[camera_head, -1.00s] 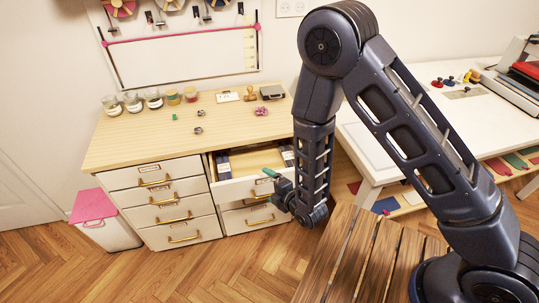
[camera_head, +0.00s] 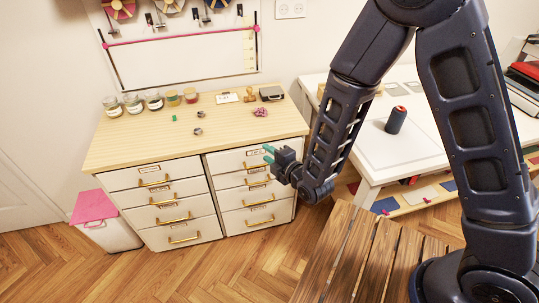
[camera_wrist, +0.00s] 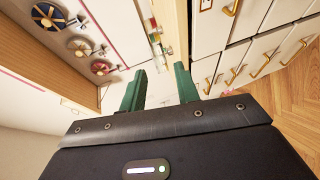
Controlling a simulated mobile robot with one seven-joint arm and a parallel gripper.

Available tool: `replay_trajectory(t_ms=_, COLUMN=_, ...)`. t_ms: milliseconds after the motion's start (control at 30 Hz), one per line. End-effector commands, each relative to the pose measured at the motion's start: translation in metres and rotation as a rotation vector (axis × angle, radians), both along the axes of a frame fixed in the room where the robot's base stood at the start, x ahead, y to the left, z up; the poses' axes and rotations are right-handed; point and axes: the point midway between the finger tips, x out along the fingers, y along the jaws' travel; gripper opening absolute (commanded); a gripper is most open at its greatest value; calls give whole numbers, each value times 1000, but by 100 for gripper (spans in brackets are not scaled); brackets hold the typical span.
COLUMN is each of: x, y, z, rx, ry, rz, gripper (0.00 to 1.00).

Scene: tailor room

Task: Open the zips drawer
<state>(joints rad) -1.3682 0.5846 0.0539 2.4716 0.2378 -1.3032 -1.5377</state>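The drawer cabinet (camera_head: 213,199) has two columns of white drawers with brass handles and small labels. The labels are too small to read, so I cannot tell which drawer is the zips drawer. All drawers look shut in the head view, including the top right drawer (camera_head: 235,162). My gripper (camera_head: 268,154) is in front of the right column's upper drawers, its green fingers pointing left. In the wrist view my gripper (camera_wrist: 160,84) is open, its fingers apart with nothing between them. Drawer fronts (camera_wrist: 262,58) and handles show at the right there, apart from the fingers.
Jars (camera_head: 153,99), a stamp and small items stand on the cabinet's wooden top (camera_head: 230,126). A pink-lidded bin (camera_head: 105,222) is at its left. A white table (camera_head: 372,150) with a dark spool (camera_head: 396,120) is at right.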

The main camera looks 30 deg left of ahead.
Motion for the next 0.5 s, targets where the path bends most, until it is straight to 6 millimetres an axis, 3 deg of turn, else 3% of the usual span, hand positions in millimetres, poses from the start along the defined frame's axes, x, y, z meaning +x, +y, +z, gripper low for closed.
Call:
replay_trajectory(t_ms=300, x=0, y=0, z=1, rx=-1, ry=1, rz=1, gripper=32)
replay_trajectory(t_ms=467, x=6, y=2, z=0, rx=-5, ry=11, rz=-29, gripper=2)
replay_trajectory(t_ms=500, x=12, y=4, z=-2, rx=-10, ry=21, rz=-57, gripper=0)
